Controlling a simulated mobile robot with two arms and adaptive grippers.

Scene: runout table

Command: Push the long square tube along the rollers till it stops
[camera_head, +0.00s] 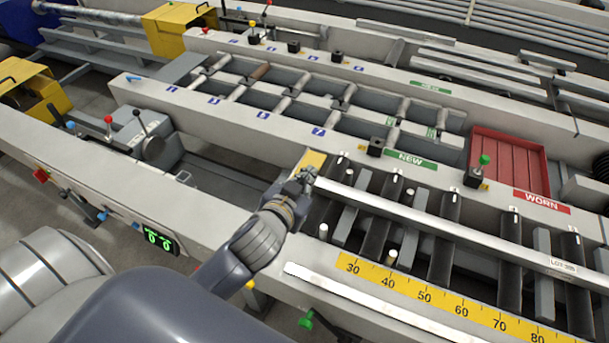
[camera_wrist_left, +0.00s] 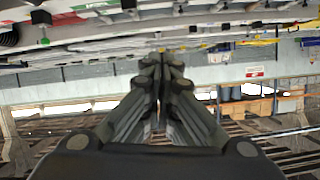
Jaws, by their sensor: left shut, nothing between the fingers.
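The long square tube (camera_head: 440,227) is a pale metal bar lying across the dark rollers (camera_head: 446,215) in the head view. It runs from near the middle toward the lower right, and a white label (camera_head: 562,265) is on its side. My left gripper (camera_head: 307,177) is shut and empty at the tube's left end. Its fingertips are very close to that end; I cannot tell whether they touch it. In the left wrist view the shut fingers (camera_wrist_left: 163,62) show in the middle, and I cannot make out the tube there. My right gripper is not in view.
A yellow scale (camera_head: 440,300) runs along the near side of the rollers, with a pale bar (camera_head: 350,295) beside it. Short upright pins (camera_head: 323,231) stand between rollers. A red WORN tray (camera_head: 507,165) and an empty roller rack (camera_head: 300,100) lie beyond. A green display (camera_head: 160,239) is at left.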

